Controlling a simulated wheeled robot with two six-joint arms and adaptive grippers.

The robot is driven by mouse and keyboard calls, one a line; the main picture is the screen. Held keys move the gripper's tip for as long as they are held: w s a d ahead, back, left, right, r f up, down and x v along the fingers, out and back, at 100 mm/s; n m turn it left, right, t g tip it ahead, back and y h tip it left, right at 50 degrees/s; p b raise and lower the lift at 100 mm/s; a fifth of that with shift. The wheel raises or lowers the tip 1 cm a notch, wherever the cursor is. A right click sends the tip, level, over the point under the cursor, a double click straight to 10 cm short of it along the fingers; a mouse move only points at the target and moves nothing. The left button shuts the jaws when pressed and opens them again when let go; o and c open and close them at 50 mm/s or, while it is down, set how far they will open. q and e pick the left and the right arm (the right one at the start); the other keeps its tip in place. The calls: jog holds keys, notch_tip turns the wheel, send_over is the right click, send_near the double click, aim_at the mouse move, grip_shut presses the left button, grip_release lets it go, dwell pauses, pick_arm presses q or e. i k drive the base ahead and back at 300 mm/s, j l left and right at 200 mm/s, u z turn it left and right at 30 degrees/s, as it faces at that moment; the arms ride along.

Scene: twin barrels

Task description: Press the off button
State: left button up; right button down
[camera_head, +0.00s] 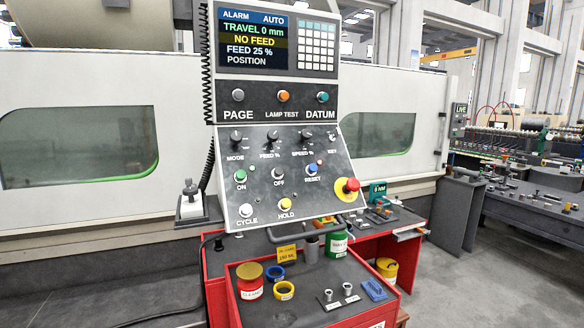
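The control panel (290,215) stands in the middle of the head view and faces me. The screen (268,40) reads ALARM, AUTO, NO FEED. Neither of my grippers is in view.
A red emergency-stop button (351,185) on a yellow ring sits at the panel's lower right. Below stands a red cart (220,272) with a red jar (250,281), tape rolls and small parts on its dark top. Open floor lies at right.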

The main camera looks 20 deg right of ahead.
aim_at(279, 170)
jog(key=i+l, duration=0.1)
jog(key=l, duration=0.25)
jog(key=i+l, duration=0.15)
jog(key=l, duration=0.2)
jog(key=i+l, duration=0.1)
jog(key=l, duration=0.2)
jog(key=i+l, duration=0.1)
jog(key=l, duration=0.25)
jog(key=u, duration=1.2)
